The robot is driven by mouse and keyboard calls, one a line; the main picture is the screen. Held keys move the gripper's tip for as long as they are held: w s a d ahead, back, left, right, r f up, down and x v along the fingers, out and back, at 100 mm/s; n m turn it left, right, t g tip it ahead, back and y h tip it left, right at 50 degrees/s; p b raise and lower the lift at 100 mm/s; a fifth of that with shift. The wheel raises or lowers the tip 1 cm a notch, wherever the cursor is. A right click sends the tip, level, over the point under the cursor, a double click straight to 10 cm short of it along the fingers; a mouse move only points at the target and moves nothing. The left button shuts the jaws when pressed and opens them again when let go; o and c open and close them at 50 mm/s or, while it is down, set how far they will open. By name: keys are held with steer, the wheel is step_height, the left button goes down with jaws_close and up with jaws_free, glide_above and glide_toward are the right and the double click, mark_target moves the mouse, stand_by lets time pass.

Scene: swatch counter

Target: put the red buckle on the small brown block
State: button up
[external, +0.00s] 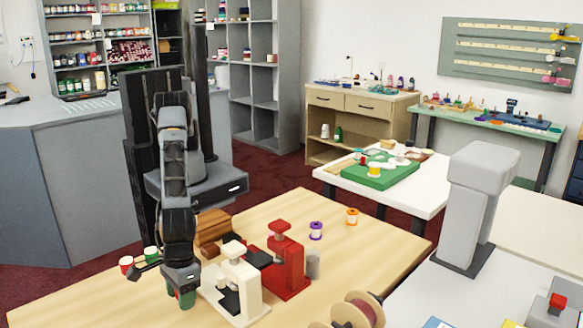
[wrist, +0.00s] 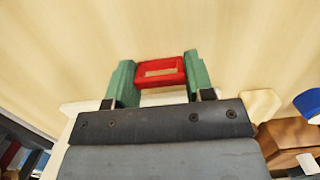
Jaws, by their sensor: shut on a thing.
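The red buckle (wrist: 160,72), a small rectangular frame, sits between the green fingertips of my gripper (wrist: 158,78) in the wrist view. My gripper is shut on it, with pale wood tabletop behind. In the external view my gripper (external: 182,296) points down over the near left part of the table, left of the white press; the buckle cannot be made out there. Brown wooden blocks (external: 213,224) stand behind the white press, apart from my gripper; a smaller one (external: 207,248) shows at their front. A brown block (wrist: 290,138) also shows at the wrist view's lower right.
The white press (external: 236,284) stands close right of my gripper, with the red press (external: 288,262) and a grey cylinder (external: 313,265) beyond. Purple (external: 316,231) and orange (external: 352,216) spools stand farther back. Red (external: 126,265) and green (external: 151,254) spools are at left.

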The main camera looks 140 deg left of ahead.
steer(key=shift+c, duration=1.3)
steer(key=shift+r, duration=0.1)
